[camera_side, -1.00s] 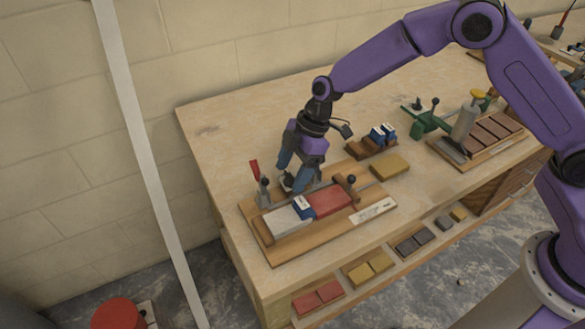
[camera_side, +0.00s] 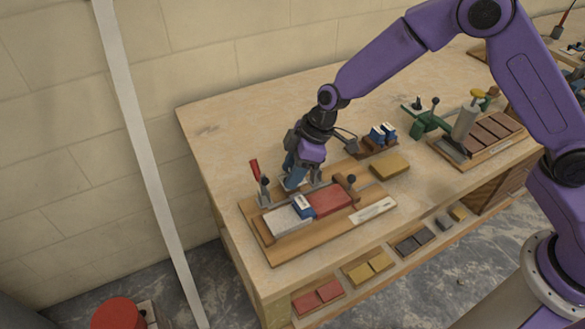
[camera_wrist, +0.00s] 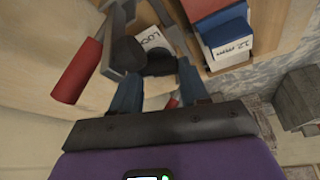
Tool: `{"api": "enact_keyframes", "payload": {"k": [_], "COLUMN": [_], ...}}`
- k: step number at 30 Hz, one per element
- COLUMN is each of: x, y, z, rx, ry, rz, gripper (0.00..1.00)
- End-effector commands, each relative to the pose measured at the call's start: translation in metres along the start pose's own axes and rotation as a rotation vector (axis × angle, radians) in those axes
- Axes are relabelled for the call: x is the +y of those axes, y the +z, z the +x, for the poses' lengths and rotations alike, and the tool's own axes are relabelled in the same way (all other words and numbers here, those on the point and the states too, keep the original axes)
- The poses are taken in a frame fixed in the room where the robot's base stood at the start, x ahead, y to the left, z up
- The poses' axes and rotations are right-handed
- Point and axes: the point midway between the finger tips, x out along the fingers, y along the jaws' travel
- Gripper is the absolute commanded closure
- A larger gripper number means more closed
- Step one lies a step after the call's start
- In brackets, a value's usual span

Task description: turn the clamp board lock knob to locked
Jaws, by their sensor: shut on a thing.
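The wooden clamp board (camera_side: 290,247) lies on the bench and holds a grey-white block (camera_side: 285,221) and a red block (camera_side: 328,201), with a blue piece (camera_side: 304,207) between them. My gripper (camera_side: 293,184) points down at the board's back edge. In the wrist view its two blue fingers (camera_wrist: 158,78) are shut on the dark lock knob (camera_wrist: 160,63). A white label (camera_wrist: 152,38) with partly hidden lettering, apparently "LOCK", shows beside the knob. The knob's exact angle cannot be told. In the side view the fingers hide the knob.
The bench behind left is clear.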

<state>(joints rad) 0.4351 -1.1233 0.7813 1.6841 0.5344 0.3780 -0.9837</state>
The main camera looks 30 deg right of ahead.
Motion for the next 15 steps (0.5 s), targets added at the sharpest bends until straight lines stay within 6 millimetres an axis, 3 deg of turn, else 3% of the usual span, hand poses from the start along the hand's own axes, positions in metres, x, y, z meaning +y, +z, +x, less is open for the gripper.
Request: {"api": "enact_keyframes", "payload": {"k": [15], "x": [-0.0032], "y": [-0.0004], "z": [-0.0003], "rx": [-0.002], "ry": [0.127], "rz": [0.307], "gripper": [0.86]}}
